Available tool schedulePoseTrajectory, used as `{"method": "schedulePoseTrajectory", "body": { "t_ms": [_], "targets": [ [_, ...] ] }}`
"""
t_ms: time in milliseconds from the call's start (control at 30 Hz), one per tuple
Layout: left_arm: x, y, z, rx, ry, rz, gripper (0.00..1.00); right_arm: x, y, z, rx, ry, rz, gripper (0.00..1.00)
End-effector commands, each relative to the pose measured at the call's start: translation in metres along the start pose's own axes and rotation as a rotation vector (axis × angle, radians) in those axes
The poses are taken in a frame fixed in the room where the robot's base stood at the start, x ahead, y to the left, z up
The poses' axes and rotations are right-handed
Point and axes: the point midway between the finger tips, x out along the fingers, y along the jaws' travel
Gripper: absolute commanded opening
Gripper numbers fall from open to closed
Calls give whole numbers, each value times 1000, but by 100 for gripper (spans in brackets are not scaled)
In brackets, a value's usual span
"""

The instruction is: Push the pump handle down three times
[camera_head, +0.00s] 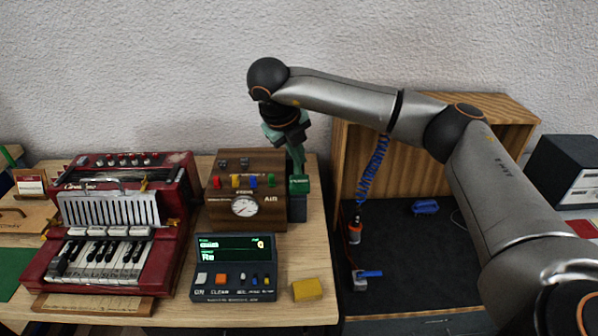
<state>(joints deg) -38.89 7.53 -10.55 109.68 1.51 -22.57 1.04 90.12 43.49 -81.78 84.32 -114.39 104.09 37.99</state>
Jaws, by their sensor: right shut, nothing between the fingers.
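A dark green pump (299,187) stands upright at the right side of the wooden box with the gauge. A green shaft rises from it towards a lighter green crosspiece, which looks like the pump handle (270,132). My right gripper (291,138) is shut and empty, pointing down over the handle and partly covering it. I cannot tell whether the fingers touch the handle. My left gripper is not in view.
The wooden box (222,217) has a round dial and coloured knobs. A red accordion (170,170) sits to its left. A dark console (235,283) and a yellow block (307,290) lie in front. An open wooden cabinet (500,105) stands behind my right arm.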

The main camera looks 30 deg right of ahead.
Motion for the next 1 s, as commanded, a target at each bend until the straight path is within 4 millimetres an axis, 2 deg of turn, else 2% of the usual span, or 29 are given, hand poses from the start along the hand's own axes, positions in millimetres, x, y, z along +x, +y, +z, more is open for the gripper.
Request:
{"method": "schedulePoseTrajectory", "body": {
  "t_ms": [600,1000],
  "targets": [
    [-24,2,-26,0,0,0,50,-35,-24,24,1,0,-1,0],
    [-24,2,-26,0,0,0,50,-35,-26,26,1,-1,-1,0]
  ]
}}
